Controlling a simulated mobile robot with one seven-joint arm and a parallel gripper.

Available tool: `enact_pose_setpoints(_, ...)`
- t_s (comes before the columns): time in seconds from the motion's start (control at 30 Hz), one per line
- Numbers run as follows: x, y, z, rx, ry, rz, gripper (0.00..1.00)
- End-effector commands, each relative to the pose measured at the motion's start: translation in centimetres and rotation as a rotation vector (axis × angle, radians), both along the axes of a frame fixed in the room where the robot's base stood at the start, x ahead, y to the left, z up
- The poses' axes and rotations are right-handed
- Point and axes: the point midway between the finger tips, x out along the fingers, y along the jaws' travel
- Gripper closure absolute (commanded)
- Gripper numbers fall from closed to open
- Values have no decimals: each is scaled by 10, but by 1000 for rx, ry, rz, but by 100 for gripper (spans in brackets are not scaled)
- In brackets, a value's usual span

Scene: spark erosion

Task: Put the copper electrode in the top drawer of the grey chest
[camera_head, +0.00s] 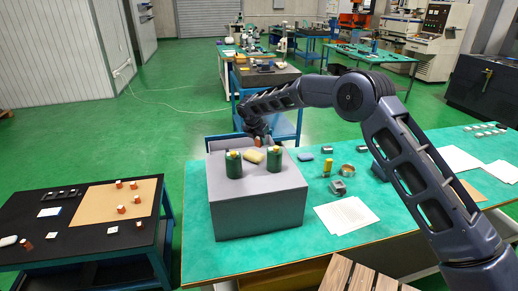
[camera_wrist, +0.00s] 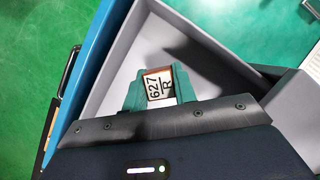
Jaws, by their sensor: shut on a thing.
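The grey chest (camera_head: 257,208) stands on the green-topped bench. A drawer with a blue front is pulled out on its far side; in the wrist view its grey inside (camera_wrist: 115,75) and blue front (camera_wrist: 88,75) show, and I see nothing lying in the visible part. My gripper (camera_head: 257,138) is over the drawer, behind the chest.
Two green bottles (camera_head: 234,164) (camera_head: 274,159) and a beige object (camera_head: 253,156) stand on the chest top. Papers (camera_head: 346,215) and small metal parts (camera_head: 337,187) lie to its right. A black table (camera_head: 40,215) at left holds several copper pieces on a tan mat (camera_head: 95,212).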

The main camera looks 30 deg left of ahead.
Motion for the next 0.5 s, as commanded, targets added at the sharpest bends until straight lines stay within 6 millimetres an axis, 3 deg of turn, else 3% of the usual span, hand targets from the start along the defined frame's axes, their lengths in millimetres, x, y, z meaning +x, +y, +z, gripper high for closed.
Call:
enact_pose_setpoints(0.33, 0, 0, -37, 0, 0, 1, 100)
enact_pose_setpoints(0.5, 0, 0, -42, 1, -1, 0, 100)
